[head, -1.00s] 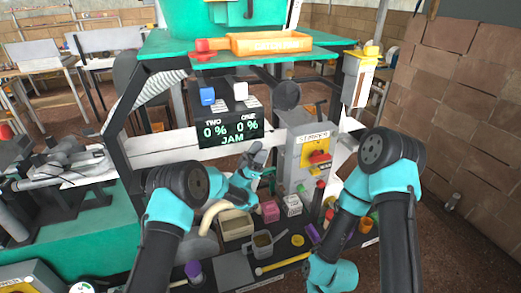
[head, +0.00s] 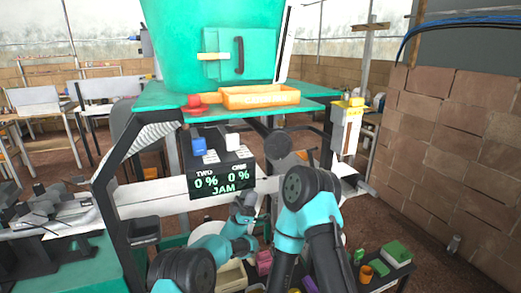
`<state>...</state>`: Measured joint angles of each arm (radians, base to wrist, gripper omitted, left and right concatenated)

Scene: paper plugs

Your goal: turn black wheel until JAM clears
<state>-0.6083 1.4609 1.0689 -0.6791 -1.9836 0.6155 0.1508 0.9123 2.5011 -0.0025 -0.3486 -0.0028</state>
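The black wheel (head: 277,143) is a dark round disc on the machine, right of the display and below the teal shelf. The dark display (head: 222,178) reads TWO 0 %, ONE 0 % and JAM in green. My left gripper (head: 244,202) is small in view, below and left of the wheel and apart from it; its finger opening is too small to tell. My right arm stands just below the wheel and covers the front panel. I cannot make out the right gripper.
An orange tray (head: 260,97) and a red knob (head: 195,101) sit on the teal shelf (head: 160,98). A brick wall (head: 450,155) bounds the right side.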

